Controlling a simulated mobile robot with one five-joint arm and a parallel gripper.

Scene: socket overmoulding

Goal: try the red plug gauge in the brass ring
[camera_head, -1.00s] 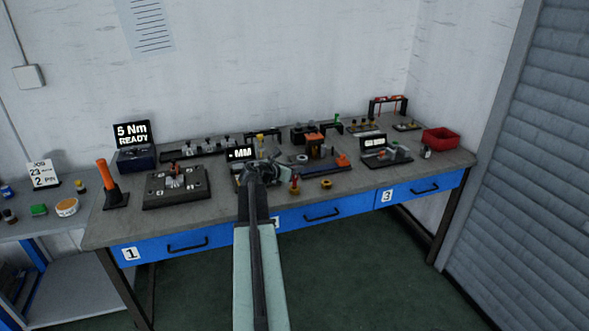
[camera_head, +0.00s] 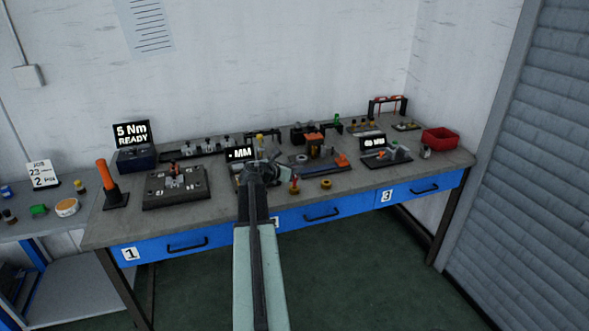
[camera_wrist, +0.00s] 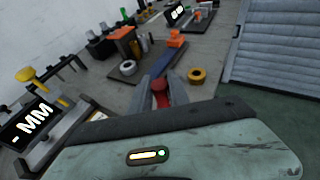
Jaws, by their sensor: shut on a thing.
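The red plug gauge (camera_wrist: 160,90) is between the two fingers of my gripper (camera_wrist: 164,92) in the wrist view, with its red head showing. My gripper (camera_head: 285,174) is shut on it near the front edge of the bench. In the head view the red plug gauge (camera_head: 295,179) shows as a small upright piece with a yellowish lower part; whether its foot touches the bench I cannot tell. The brass ring (camera_wrist: 197,75) lies flat on the bench, apart from the gauge and to its right. It also shows in the head view (camera_head: 326,184).
A dark plate with an orange-topped fixture (camera_head: 315,142) and a pale ring (camera_wrist: 127,68) stands behind. A display reading MM (camera_head: 240,153) is left of my gripper. An orange part (camera_head: 342,160) lies behind the brass ring. A red bin (camera_head: 440,139) stands far right.

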